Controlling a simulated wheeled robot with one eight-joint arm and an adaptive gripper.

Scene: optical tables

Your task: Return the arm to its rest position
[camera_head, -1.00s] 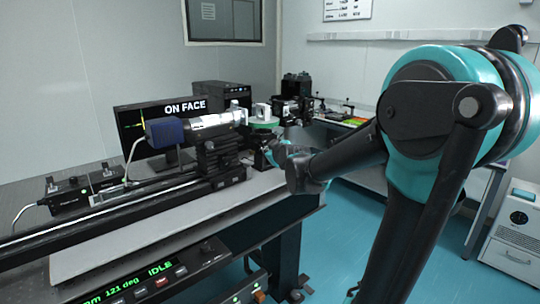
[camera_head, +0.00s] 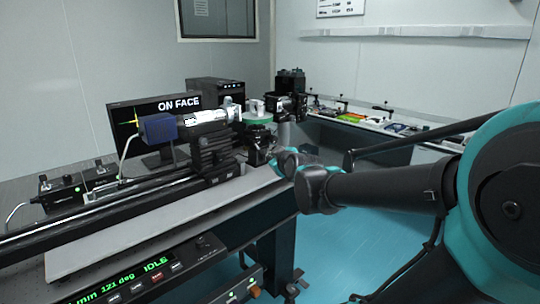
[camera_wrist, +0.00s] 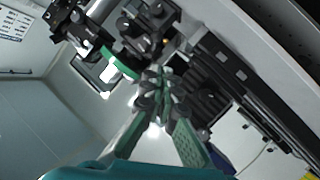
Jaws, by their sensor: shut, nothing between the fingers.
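My arm (camera_head: 385,188) reaches in from the right edge in the head view. Its wrist (camera_head: 312,185) is beside the right end of the optical table (camera_head: 150,232). In the head view my fingertips are hard to make out against the dark mounts. In the wrist view my gripper (camera_wrist: 162,88) has its green fingers closed together with nothing between them. Dark optical mounts (camera_wrist: 150,35) and a green ring-shaped part (camera_wrist: 116,60) show beyond the fingertips in that tilted view; I cannot tell how near they are.
A silver and blue cylinder assembly (camera_head: 205,118) sits on a dark rail stage. A monitor (camera_head: 150,125) reads ON FACE and a front panel (camera_head: 140,275) reads IDLE. A back bench (camera_head: 355,125) carries small items. Blue floor (camera_head: 340,245) is open below the arm.

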